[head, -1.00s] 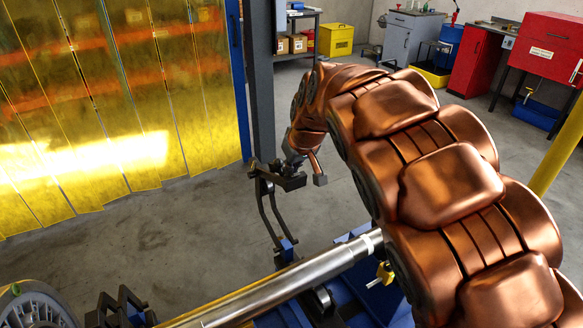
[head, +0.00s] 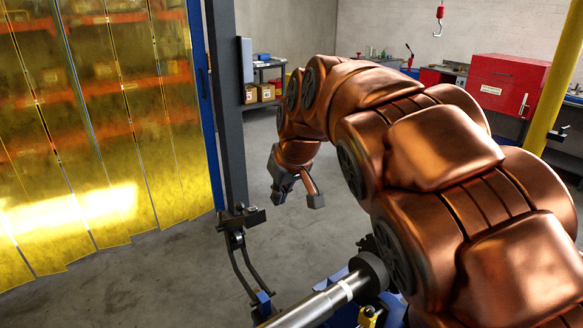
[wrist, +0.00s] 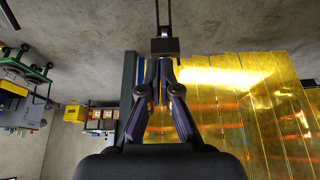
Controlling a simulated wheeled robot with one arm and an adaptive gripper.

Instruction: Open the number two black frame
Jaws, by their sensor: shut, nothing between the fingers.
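A black frame (head: 246,262) stands swung up, its two long bars rising from a blue mount to a black end block (head: 240,219). No number is readable on it. In the wrist view its end block (wrist: 165,47) and two bars show just beyond my fingertips. My gripper (head: 284,194) is to the right of and above the end block in the head view, with a visible gap. In the wrist view the fingers of my gripper (wrist: 160,68) are shut together with nothing between them.
A steel shaft (head: 312,306) with a dark collar (head: 371,270) lies below my arm. A dark post (head: 226,110) and yellow strip curtain (head: 90,130) stand at left. Open floor (head: 140,280) lies between.

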